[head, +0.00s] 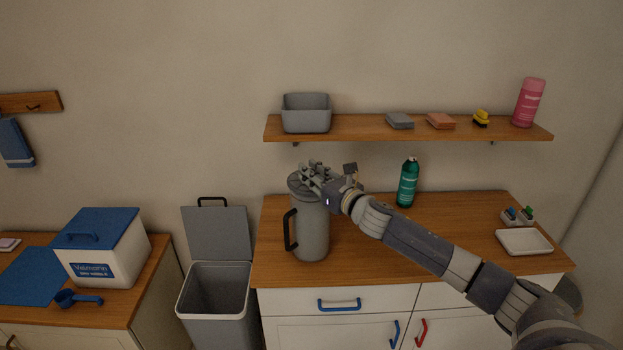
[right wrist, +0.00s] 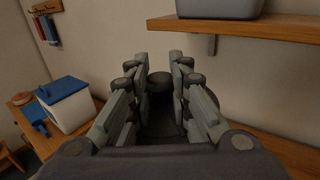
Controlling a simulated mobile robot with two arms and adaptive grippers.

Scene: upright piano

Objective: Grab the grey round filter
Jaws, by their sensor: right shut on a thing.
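A tall grey cylindrical canister (head: 313,232) with a black side handle stands upright on the left part of the wooden counter. A grey round piece, which looks like the filter (head: 295,186), sits at its top. My right gripper (head: 311,172) is over this top, shut on the filter's knob. In the right wrist view a dark round knob (right wrist: 160,84) shows between the fingers of my right gripper (right wrist: 174,62). The fingers hide part of the filter. My left gripper is not in view.
A shelf (head: 360,128) above the counter holds a grey bin (head: 306,114), sponges and a pink bottle (head: 528,103). A green bottle (head: 408,184) and white tray (head: 524,242) stand to the right. An open grey trash bin (head: 216,292) is left of the counter.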

